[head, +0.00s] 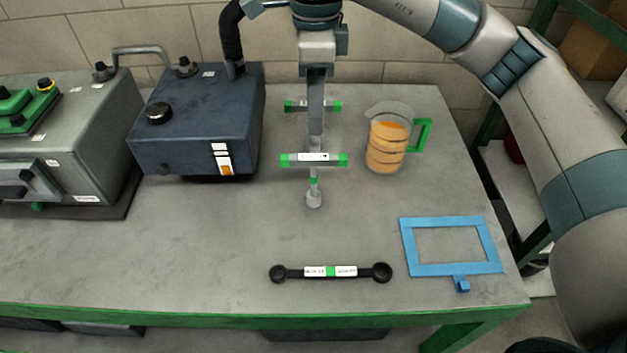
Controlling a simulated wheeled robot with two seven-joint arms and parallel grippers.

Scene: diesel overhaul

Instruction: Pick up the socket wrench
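A T-shaped tool with a grey bar, green ends and a white label (336,159) is on the workbench; it looks like the socket wrench. Its short stem runs toward the viewer to a round grey socket (314,198). My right gripper (316,145) reaches down over this tool from above. A grey finger ends at or just behind the bar; I cannot tell whether it touches. The fingers line up, so their gap is hidden. A second bar with green ends (335,106) shows behind the finger. My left gripper is not in view.
A black double-ended wrench (331,272) lies near the front edge. A clear jug of orange liquid (386,145) and a blue frame (451,271) are to the right. A dark blue box (190,125) and a grey machine (85,150) stand left. The front-left bench surface is clear.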

